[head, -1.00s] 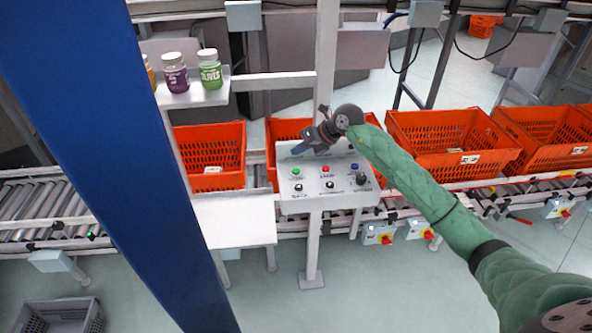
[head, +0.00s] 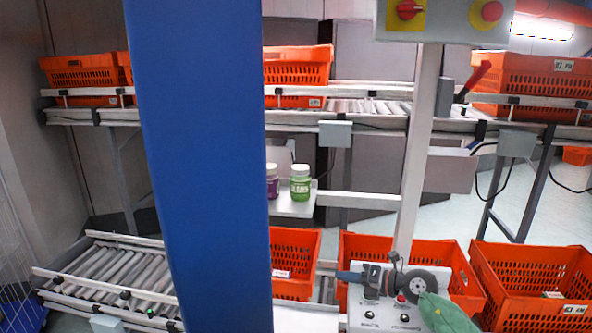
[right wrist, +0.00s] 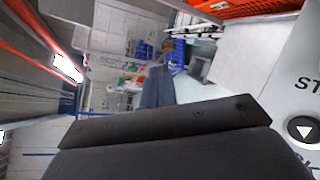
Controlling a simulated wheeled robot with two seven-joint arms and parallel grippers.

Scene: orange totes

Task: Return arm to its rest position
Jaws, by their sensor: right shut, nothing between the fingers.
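My right arm (head: 441,314), green with a dark wrist, comes in from the bottom of the head view. My right gripper (head: 350,277) is shut and empty, and its bluish fingers point left. It is in front of the upper part of the grey button panel (head: 386,319); whether it touches the panel cannot be told. In the right wrist view, the shut fingers (right wrist: 158,88) show beyond the dark gripper body, with a panel button at the right edge. My left arm and gripper are not in view.
Orange totes stand behind the panel (head: 458,267), to its left (head: 297,243) and to its right (head: 532,273). An upper conveyor (head: 365,107) carries more totes. A purple jar (head: 272,182) and a green jar (head: 300,187) stand on a shelf. A blue post (head: 205,170) blocks part of the view.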

